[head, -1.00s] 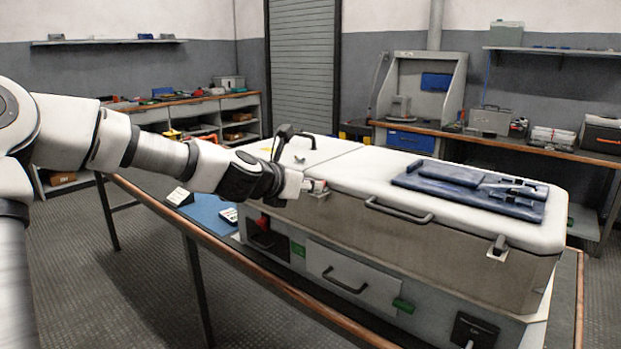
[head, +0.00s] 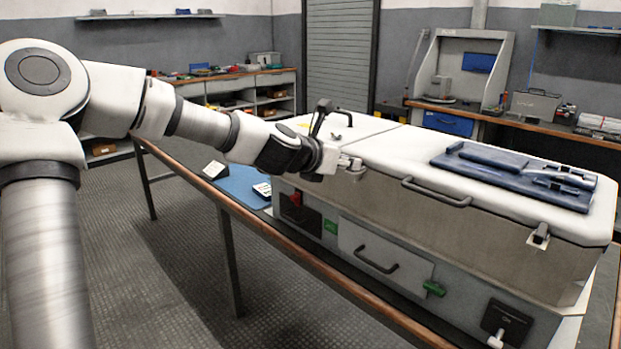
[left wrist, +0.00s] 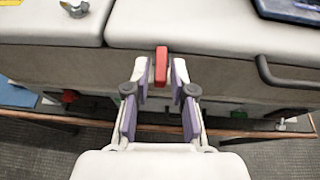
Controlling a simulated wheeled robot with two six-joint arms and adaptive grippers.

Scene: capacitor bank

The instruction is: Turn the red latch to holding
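The red latch (left wrist: 161,66) is a short upright red bar at the front edge of the white lid. It shows in the left wrist view between the two fingertips of my left gripper (left wrist: 160,80). The fingers are open, with a gap on each side of the latch. In the head view my left gripper (head: 350,166) is at the lid's front edge, and I cannot make out the latch there. My right gripper is not in view.
The big white-lidded cabinet (head: 400,215) stands on a bench. A black lid handle (head: 436,193) and a dark blue item (head: 500,170) are to the right of the gripper. A red switch (head: 295,198) sits lower on the front.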

